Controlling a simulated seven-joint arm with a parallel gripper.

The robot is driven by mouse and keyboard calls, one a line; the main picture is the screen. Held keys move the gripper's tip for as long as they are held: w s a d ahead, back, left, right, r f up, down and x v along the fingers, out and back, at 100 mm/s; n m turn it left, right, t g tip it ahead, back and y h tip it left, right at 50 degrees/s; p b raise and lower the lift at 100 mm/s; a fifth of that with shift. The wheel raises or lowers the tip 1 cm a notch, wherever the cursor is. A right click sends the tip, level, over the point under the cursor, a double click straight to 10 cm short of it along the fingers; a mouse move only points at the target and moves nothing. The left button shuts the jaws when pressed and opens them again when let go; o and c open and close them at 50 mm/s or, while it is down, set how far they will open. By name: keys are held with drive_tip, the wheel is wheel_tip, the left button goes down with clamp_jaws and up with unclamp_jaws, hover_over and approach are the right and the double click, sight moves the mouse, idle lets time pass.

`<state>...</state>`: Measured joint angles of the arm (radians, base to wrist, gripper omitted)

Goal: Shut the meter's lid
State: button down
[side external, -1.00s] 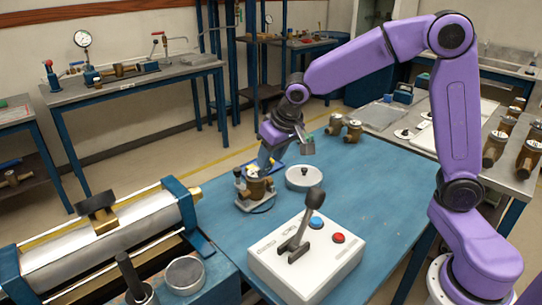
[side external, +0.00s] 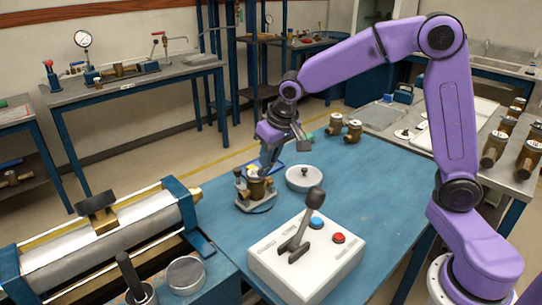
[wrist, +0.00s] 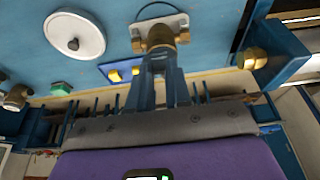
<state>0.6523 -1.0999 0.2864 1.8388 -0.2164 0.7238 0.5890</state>
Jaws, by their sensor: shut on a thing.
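The brass meter (side external: 257,190) stands upright in a grey clamp fixture (side external: 242,200) on the blue table. It also shows at the top of the wrist view (wrist: 160,35). My gripper (side external: 266,168) is tilted over the meter, with its fingertips at the meter's top edge. In the wrist view my two fingers (wrist: 161,62) are close together and reach the meter. They are shut on the meter's lid, which is mostly hidden between and behind them, so its exact angle cannot be told.
A round white disc with a dark knob (side external: 304,178) sits right of the meter. A white control box (side external: 305,258) with a lever and buttons stands in front. A blue tray with yellow parts (wrist: 122,72) lies near the meter.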

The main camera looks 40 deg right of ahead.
drive_tip(key=w+g, duration=0.3)
drive_tip(key=g, duration=0.1)
drive_tip(key=shift+w+r, duration=0.2)
drive_tip(key=shift+r, duration=0.05)
drive_tip(key=w+g, duration=0.2)
drive_tip(key=g, duration=0.1)
drive_tip(key=shift+f, duration=0.2)
drive_tip(key=shift+w+f+g, duration=0.35)
drive_tip(key=shift+w+g, duration=0.45)
drive_tip(key=shift+g, duration=0.4)
drive_tip(key=shift+w, duration=0.1)
drive_tip(key=c, duration=1)
unclamp_jaws()
drive_tip(key=shift+c, duration=0.2)
drive_tip(key=shift+s+r, duration=0.15)
drive_tip(key=shift+s, duration=0.05)
